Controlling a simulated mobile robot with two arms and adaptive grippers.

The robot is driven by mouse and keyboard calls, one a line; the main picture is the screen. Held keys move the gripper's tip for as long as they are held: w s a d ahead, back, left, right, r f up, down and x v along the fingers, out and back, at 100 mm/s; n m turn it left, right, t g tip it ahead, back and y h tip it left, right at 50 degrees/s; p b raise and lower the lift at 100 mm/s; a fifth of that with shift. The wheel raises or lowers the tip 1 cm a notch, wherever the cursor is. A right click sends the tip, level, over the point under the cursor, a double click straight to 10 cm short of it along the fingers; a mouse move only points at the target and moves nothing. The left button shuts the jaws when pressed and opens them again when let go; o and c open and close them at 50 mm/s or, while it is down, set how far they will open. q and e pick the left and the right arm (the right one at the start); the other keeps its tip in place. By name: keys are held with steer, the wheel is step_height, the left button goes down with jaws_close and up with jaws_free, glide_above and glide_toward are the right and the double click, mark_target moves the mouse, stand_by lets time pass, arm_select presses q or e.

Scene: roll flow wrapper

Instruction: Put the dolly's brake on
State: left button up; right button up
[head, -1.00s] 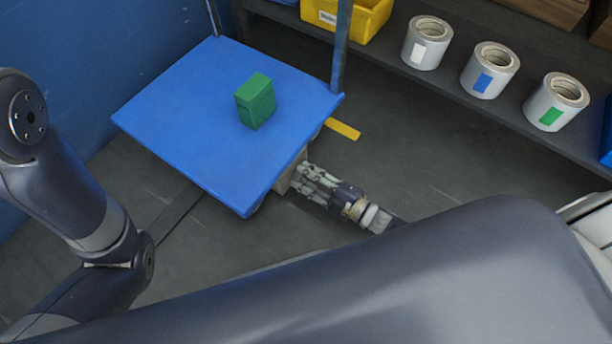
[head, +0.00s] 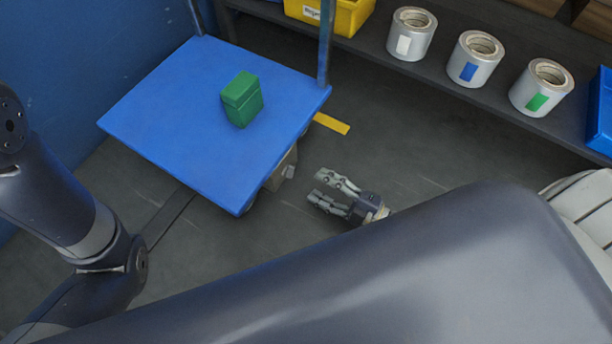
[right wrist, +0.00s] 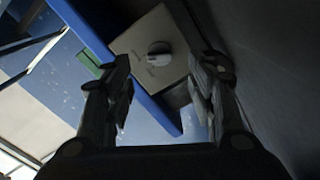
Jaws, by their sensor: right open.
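The dolly (head: 190,110) is a blue flat platform with upright posts at its far side. A beige box (head: 283,168) sits under its right edge. In the right wrist view the box (right wrist: 138,38) has a round knob (right wrist: 159,54) with small marks on its face; I cannot read them. My right gripper (head: 316,184) is open and empty, low over the floor to the right of the box and apart from it. In the wrist view its fingers (right wrist: 163,78) stand either side of the view of the knob. My left gripper is out of view.
A green box (head: 242,100) stands on the dolly. A yellow strip (head: 331,123) lies on the floor by its right corner.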

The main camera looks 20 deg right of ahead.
steer(key=v, duration=0.4)
stand_by(0.4)
